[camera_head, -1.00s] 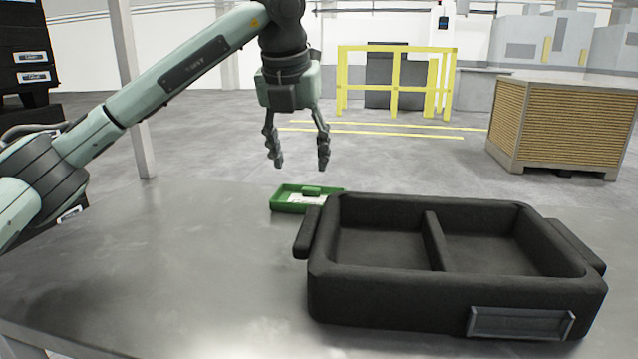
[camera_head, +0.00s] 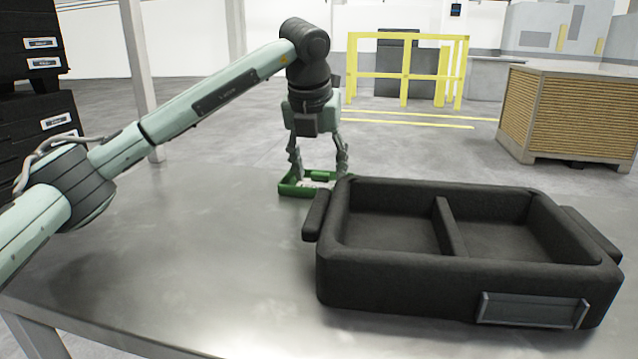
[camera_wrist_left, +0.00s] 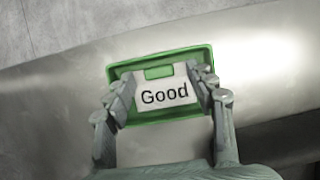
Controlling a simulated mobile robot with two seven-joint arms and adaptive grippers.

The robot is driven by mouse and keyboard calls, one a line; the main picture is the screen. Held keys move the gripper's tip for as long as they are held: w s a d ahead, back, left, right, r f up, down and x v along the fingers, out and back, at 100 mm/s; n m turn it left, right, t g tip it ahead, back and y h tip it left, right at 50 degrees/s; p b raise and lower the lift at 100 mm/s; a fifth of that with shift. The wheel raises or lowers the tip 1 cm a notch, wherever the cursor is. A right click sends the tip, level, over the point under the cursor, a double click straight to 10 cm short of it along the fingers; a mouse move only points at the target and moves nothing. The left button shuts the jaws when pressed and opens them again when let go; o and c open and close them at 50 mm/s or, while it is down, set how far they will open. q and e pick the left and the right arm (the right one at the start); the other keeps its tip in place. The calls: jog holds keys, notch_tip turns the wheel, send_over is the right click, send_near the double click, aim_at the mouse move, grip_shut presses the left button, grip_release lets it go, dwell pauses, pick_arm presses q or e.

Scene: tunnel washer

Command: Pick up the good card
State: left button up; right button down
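The good card (camera_wrist_left: 164,94) is white with the black word "Good" and lies in a small green tray (camera_wrist_left: 159,57). In the head view the green tray (camera_head: 291,189) sits on the table behind the black bin, and the card is mostly hidden. My left gripper (camera_head: 319,174) points down into the tray. In the left wrist view the fingers of my left gripper (camera_wrist_left: 167,92) are apart, one at each side of the card; whether they touch it I cannot tell. My right gripper is not in view.
A black two-compartment bin (camera_head: 400,267) with an empty label holder stands on the metal table (camera_head: 190,250), close to the right of the green tray. Both compartments are empty. The table's left part is clear.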

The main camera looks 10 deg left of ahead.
aim_at(318, 183)
pick_arm(q)
jog(key=c, duration=0.9)
jog(key=shift+r, duration=0.1)
